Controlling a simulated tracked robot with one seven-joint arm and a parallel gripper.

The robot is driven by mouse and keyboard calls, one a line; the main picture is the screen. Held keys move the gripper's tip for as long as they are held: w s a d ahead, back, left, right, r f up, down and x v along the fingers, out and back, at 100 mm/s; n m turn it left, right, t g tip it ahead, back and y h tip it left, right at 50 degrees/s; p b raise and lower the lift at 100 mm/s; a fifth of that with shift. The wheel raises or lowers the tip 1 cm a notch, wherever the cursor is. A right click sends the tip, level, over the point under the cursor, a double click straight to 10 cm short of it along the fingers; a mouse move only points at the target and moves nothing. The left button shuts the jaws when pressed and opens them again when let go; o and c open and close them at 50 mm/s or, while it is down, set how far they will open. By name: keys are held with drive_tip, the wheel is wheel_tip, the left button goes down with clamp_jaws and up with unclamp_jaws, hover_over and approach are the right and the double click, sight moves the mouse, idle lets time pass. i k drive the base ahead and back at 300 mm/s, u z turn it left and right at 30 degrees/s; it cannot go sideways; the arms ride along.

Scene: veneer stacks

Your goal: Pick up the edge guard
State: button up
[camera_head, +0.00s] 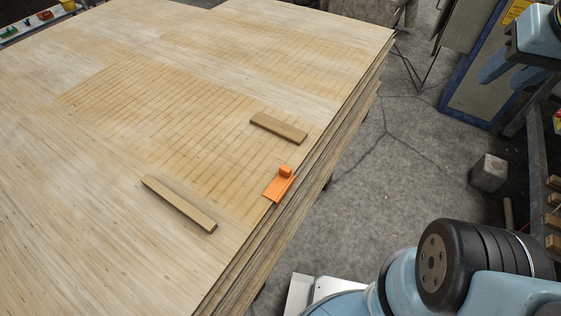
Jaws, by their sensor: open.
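The orange edge guard (277,188) lies on top of the veneer stack (110,165), close to its right edge. It has a flat plate and a raised block at its far end. Nothing covers it. My gripper is not in the head view. Parts of my blue and black arm show at the lower right and upper right, apart from the edge guard.
Two wooden strips lie on the stack, one (180,204) left of the guard and one (278,129) beyond it. The stack's layered right edge drops to a grey concrete floor (400,170). A small grey block (488,172) stands on the floor.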

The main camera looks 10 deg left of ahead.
sight(277, 188)
drive_tip(key=u, duration=1.4)
drive_tip(key=k, duration=0.5)
drive_tip(key=z, duration=0.2)
